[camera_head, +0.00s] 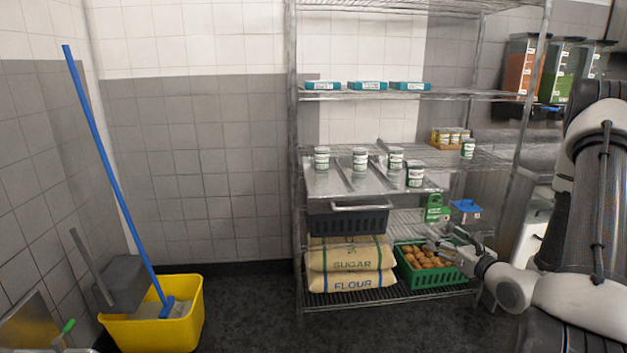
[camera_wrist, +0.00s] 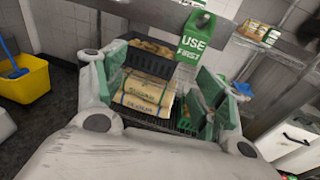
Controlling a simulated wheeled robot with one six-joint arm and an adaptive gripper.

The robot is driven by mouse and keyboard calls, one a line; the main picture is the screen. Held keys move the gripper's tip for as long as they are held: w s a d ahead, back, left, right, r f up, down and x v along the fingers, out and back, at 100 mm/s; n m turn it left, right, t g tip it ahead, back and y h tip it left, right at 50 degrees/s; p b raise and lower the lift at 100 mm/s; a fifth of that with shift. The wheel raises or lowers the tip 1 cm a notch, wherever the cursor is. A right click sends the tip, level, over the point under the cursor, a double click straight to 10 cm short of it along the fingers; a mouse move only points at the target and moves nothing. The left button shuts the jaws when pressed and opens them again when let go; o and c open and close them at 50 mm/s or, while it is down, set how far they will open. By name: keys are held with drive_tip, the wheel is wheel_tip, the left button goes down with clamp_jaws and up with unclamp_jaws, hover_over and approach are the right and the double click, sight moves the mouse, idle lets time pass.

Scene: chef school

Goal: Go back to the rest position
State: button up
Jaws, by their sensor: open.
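My gripper (camera_head: 446,246) reaches in from the right, in front of the lower shelves of the wire rack (camera_head: 297,200), close to the green crate (camera_head: 432,281) of round brown produce. In the wrist view my gripper (camera_wrist: 163,82) has its two fingers wide apart, with green pads facing each other. Nothing is held between them. Beyond the gap show a dark crate (camera_wrist: 142,64) with brown contents and the stacked sugar and flour sacks (camera_wrist: 145,97). The arm's rest position is not marked in either view.
White-lidded jars (camera_head: 360,158) stand higher. A yellow mop bucket (camera_head: 165,322) is at left. The dark floor (camera_head: 250,300) between is clear.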

drive_tip(key=s+a+r+n+g+y, duration=0.1)
drive_tip(key=s+a+n+g+y, duration=0.65)
drive_tip(key=s+a, duration=0.4)
drive_tip(key=s+a+r+n+g, duration=0.25)
drive_tip(key=s+n+g, duration=0.55)
drive_tip(key=s+n, duration=0.45)
drive_tip(key=s+d+r+n+g+h, duration=0.2)
drive_tip(key=s+d+r+n+h, duration=0.3)
drive_tip(key=d+r+n+h, duration=0.3)
wheel_tip(320, 180, up, 10)
drive_tip(key=n+t+h, duration=0.2)
drive_tip(key=n+t, duration=0.3)
drive_tip(key=n, duration=0.1)
drive_tip(key=shift+a+r+h, duration=0.15)
drive_tip(key=shift+a+h, duration=0.2)
drive_tip(key=shift+a, duration=0.05)
